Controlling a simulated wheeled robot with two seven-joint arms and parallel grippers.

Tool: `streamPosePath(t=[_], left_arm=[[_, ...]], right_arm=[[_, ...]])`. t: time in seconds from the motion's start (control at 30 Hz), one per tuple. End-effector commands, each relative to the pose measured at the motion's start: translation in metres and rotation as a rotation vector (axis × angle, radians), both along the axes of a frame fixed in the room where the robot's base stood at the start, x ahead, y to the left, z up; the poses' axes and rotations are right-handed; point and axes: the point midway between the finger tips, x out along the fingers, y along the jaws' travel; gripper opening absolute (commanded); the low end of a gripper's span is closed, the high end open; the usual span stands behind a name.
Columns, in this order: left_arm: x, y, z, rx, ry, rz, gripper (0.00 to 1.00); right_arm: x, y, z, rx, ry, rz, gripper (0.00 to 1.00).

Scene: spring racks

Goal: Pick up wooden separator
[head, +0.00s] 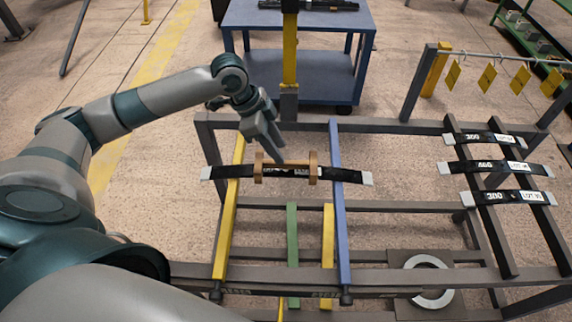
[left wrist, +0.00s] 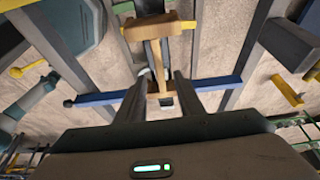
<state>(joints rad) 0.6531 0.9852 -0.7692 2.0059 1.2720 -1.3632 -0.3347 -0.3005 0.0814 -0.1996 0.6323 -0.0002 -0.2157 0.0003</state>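The wooden separator (head: 287,170) is a light brown frame with two upright end pieces joined by a bar. It sits across a black leaf spring (head: 340,175) with pale ends, which lies over the yellow and blue bars of the rack. My left gripper (head: 272,143) is just above and behind the separator's left part, pointing down. The left gripper is open and empty. My right gripper is out of view.
The grey rack frame (head: 400,125) has a yellow bar (head: 229,220) and a blue bar (head: 340,220). Several labelled black springs (head: 497,167) lie at its right. Yellow tags (head: 487,78) hang behind. A blue cart (head: 300,75) stands at the back. A metal ring (head: 428,262) lies lower right.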

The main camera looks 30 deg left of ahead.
Motion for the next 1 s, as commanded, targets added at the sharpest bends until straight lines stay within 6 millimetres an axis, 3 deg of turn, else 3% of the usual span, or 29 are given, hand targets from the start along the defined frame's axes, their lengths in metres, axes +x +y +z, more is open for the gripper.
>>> streamPosePath(t=[0.43,0.93,1.0], left_arm=[[0.006,-0.014,-0.043,0.000,0.002,0.000,0.34],[0.006,-0.015,-0.046,0.001,0.000,-0.001,0.34],[0.006,-0.015,-0.046,0.001,0.000,-0.001,0.20]], right_arm=[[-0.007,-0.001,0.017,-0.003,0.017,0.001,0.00],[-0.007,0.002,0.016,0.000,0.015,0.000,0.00],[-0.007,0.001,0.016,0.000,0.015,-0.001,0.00]])
